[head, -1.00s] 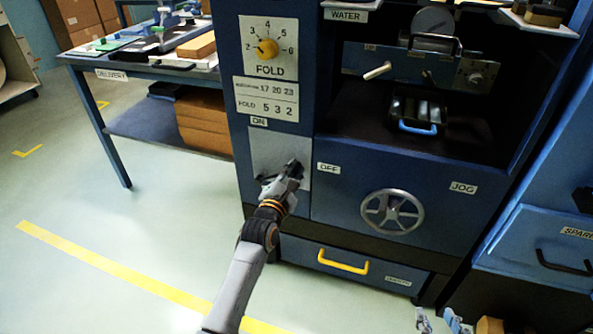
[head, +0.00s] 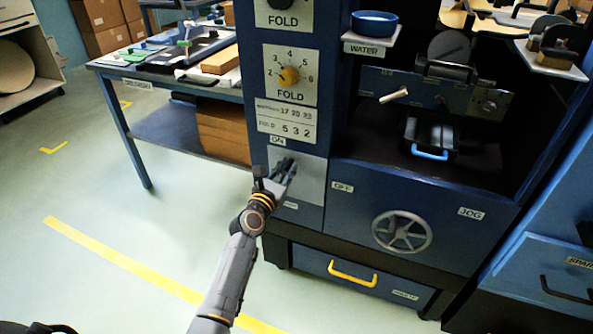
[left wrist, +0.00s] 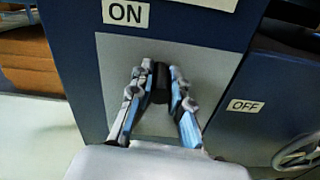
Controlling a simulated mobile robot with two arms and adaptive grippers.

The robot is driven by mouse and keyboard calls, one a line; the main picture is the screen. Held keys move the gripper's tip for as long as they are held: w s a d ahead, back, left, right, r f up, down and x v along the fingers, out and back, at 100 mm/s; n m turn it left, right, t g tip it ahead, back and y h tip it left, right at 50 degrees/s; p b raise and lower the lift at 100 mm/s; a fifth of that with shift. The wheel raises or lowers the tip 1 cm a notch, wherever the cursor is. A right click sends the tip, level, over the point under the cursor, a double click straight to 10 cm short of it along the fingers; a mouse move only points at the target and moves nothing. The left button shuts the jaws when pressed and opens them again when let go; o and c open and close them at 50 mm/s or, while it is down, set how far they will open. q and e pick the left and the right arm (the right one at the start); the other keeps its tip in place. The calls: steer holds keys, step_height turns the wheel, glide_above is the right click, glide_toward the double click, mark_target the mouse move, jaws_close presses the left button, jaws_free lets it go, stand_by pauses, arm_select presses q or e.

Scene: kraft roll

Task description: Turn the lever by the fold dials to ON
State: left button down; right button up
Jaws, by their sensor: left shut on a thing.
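The lever (left wrist: 160,86) shows as a dark upright bar in the left wrist view, in front of a pale metal plate (left wrist: 115,62). My left gripper (left wrist: 158,72) is shut on it, with a finger on each side. In the head view my left gripper (head: 284,168) reaches the plate (head: 312,181) below the fold dials and mostly hides the lever. The ON label (left wrist: 126,13) is above the plate, a little left of the lever. The OFF label (left wrist: 245,106) is to its right. The lower fold dial (head: 289,75) has a yellow knob. My right gripper is not in view.
A handwheel (head: 401,231) and a drawer with a yellow handle (head: 352,274) are right of and below the plate. A delivery table (head: 165,82) stands to the left. The floor in front of the machine is clear.

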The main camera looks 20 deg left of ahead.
arm_select(q)
steer(key=a+n, duration=0.1)
steer(key=a+r+n+p, duration=0.1)
steer(key=a+n, duration=0.1)
steer(key=shift+w+a, duration=0.1)
steer(key=shift+a+n, duration=0.6)
steer(key=shift+a, duration=0.1)
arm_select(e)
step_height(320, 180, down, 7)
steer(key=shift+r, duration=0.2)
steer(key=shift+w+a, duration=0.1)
arm_select(q)
steer(key=c, duration=1.3)
jaws_free()
steer(key=shift+f, duration=0.1)
steer(key=shift+o, duration=0.2)
steer(key=shift+s, duration=0.25)
steer(key=s, duration=1.1)
steer(key=shift+s+a, duration=0.25)
